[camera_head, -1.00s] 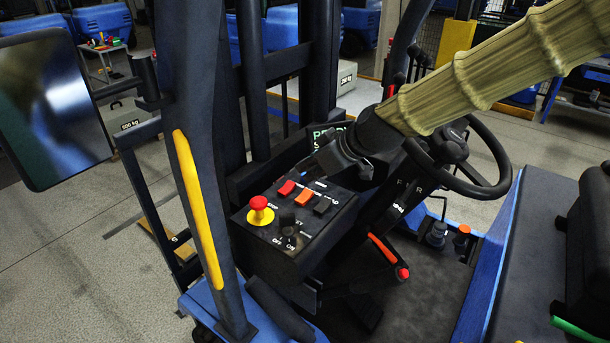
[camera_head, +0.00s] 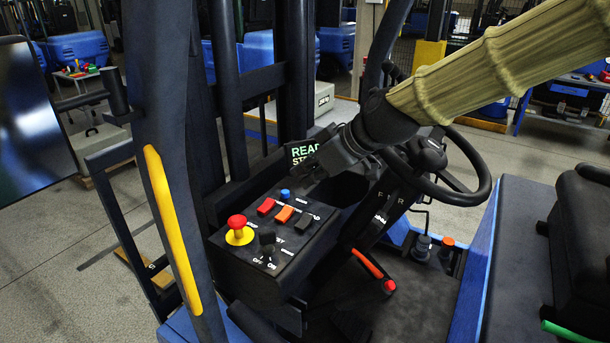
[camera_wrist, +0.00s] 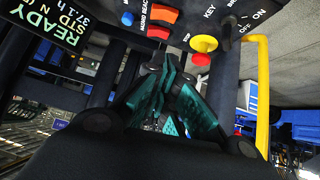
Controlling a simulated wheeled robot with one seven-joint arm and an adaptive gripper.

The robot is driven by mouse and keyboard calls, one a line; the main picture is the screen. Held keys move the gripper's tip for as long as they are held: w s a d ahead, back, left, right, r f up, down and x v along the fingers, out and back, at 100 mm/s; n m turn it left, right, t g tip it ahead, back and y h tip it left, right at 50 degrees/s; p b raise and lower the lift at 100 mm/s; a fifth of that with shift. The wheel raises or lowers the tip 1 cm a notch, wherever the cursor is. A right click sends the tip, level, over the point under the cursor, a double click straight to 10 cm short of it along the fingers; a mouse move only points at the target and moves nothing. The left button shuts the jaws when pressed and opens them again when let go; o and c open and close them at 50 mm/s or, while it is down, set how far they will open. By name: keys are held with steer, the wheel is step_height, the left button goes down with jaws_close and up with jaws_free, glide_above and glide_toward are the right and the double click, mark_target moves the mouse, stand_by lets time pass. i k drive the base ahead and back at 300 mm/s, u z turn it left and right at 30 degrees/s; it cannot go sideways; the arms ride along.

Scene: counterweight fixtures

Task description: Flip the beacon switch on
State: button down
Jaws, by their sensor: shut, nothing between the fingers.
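A black control panel (camera_head: 240,262) carries a red rocker (camera_head: 265,206), an orange rocker (camera_head: 284,214) and a black rocker (camera_head: 303,222) in a row. In the wrist view, the red rocker (camera_wrist: 165,14) and orange rocker (camera_wrist: 158,33) show at the top, beside lettering that partly reads "BEAC". I cannot tell for sure which rocker that word marks, nor how either is set. My gripper (camera_head: 312,172) is shut and empty, above the panel's far right part and apart from the rockers. Its teal fingers (camera_wrist: 168,70) show in the wrist view.
A red stop button (camera_head: 237,222) on a yellow collar and a black key switch (camera_head: 267,240) stand near the rockers. A blue button (camera_head: 285,193) sits behind them. A lit display (camera_head: 302,151) is beyond, the steering wheel (camera_head: 480,190) right, a dark post (camera_head: 165,130) left.

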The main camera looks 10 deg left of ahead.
mark_target(287, 212)
steer(key=k, duration=1)
